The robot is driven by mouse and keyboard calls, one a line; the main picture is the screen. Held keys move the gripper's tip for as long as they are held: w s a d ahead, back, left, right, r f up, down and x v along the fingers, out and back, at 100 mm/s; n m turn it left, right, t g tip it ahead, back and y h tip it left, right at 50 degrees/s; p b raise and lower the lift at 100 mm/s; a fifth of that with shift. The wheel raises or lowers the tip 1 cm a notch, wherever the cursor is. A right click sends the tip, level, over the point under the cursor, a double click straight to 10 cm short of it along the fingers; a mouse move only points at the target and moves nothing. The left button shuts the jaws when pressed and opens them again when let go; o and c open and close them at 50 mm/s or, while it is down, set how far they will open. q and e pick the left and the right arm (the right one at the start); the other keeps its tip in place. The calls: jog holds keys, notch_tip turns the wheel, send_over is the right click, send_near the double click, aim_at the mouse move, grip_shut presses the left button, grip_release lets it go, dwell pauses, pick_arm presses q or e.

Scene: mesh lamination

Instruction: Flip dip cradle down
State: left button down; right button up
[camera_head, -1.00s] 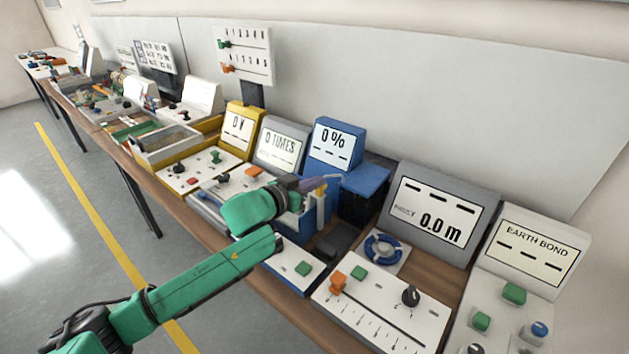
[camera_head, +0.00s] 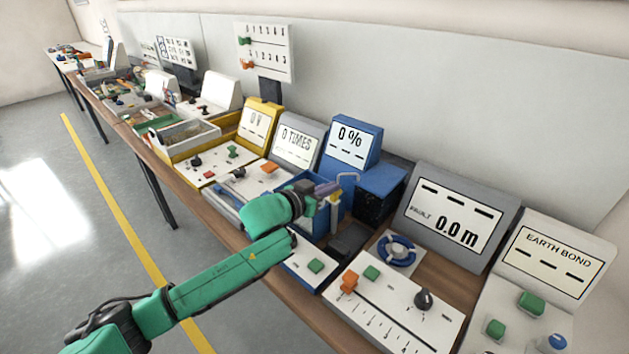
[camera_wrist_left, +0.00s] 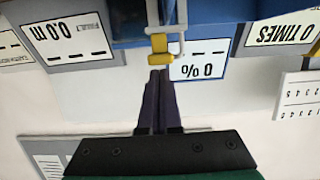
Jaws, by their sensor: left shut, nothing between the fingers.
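The dip cradle, as I take it, is a thin grey bent rod with a yellow grip (camera_head: 335,195) at the blue dip station (camera_head: 379,182). In the left wrist view the yellow grip (camera_wrist_left: 160,57) and its grey rod stand just ahead of the fingertips. My left gripper (camera_head: 326,189) has purple fingers and is shut and empty. In the wrist view its fingertips (camera_wrist_left: 158,73) are right by the yellow grip; I cannot tell whether they touch it. The hand hides part of the blue tray below. My right gripper is not in view.
The blue "0 %" display (camera_head: 351,141) stands behind the station, with the "0 TIMES" display (camera_head: 297,142) to its left. A grey fault meter (camera_head: 453,220) and a blue ring (camera_head: 397,250) are to the right. Floor is clear in front of the bench.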

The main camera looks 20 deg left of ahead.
pick_arm(q)
jog(key=s+a+r, duration=0.4)
jog(key=s+r, duration=0.2)
jog(key=s, duration=0.3)
jog(key=s+a+f+n+g+y, duration=0.1)
jog(key=s+f+g+y, duration=0.15)
jog(key=f, duration=0.35)
jog(key=s+a+f+n+g+y, duration=0.1)
jog(key=s+f, duration=0.2)
jog(key=f, duration=0.4)
jog(key=s+f+g+y, duration=0.2)
jog(key=s+f+g, duration=0.5)
jog(key=s+f, duration=0.8)
jog(key=s+f+g, duration=0.1)
jog(key=s+f, duration=0.2)
jog(key=f, duration=0.9)
jog(key=s+f+g, duration=0.1)
jog(key=s+f, duration=0.2)
jog(key=f, duration=0.8)
jog(key=s+a+f, duration=0.2)
jog(key=s+f, duration=0.9)
jog(key=s, duration=0.3)
jog(key=shift+s+a+b, duration=0.25)
jog(key=shift+a+b, duration=0.05)
jog(key=shift+a, duration=0.05)
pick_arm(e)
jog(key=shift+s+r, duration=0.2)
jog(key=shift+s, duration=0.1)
